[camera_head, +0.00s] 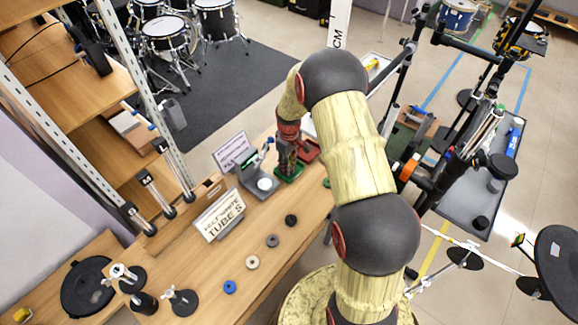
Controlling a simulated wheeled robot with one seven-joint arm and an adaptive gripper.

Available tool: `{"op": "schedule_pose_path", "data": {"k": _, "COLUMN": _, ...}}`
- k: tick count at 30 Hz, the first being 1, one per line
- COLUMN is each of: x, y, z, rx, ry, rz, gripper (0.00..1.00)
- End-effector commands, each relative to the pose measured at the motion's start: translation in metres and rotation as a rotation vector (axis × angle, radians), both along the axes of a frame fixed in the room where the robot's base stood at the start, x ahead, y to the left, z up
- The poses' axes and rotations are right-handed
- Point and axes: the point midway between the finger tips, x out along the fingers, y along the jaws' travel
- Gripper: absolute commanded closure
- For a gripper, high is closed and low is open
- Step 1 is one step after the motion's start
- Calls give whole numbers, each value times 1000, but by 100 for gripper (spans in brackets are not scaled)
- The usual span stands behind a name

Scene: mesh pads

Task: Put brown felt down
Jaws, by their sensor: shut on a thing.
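My arm reaches forward and bends down over the wooden table. My gripper (288,152) is small and dark at its end, above the far part of the table. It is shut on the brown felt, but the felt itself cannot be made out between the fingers. A row of small round felt pads lies on the table: blue (229,287), cream (252,262), grey (272,240) and black (291,220). A green pad (327,183) shows farther back, partly hidden by my arm.
A red tool (307,150) lies close to the gripper. Black stands (180,301) occupy the near left. The wooden table (205,265) has bare room around the row.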

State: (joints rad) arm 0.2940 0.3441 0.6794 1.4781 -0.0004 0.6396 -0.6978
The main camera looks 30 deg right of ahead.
Motion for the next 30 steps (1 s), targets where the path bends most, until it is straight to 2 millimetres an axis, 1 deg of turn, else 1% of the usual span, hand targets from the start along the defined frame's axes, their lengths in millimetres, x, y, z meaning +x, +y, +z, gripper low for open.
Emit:
{"op": "schedule_pose_path", "data": {"k": 5, "x": 0, "y": 0, "z": -4, "rx": 1, "ry": 1, "rz": 0, "gripper": 80}}
{"op": "schedule_pose_path", "data": {"k": 6, "x": 0, "y": 0, "z": -3, "rx": 0, "ry": 0, "rz": 0, "gripper": 68}}
{"op": "schedule_pose_path", "data": {"k": 9, "x": 0, "y": 0, "z": -3, "rx": 0, "ry": 0, "rz": 0, "gripper": 62}}
{"op": "schedule_pose_path", "data": {"k": 19, "x": 0, "y": 0, "z": 0, "rx": 0, "ry": 0, "rz": 0, "gripper": 62}}
{"op": "schedule_pose_path", "data": {"k": 23, "x": 1, "y": 0, "z": 14, "rx": -1, "ry": -3, "rz": 0, "gripper": 62}}
{"op": "schedule_pose_path", "data": {"k": 26, "x": 1, "y": 0, "z": 32, "rx": -1, "ry": -3, "rz": 0, "gripper": 62}}
{"op": "schedule_pose_path", "data": {"k": 30, "x": 1, "y": 0, "z": 62, "rx": -1, "ry": -3, "rz": 0, "gripper": 62}}
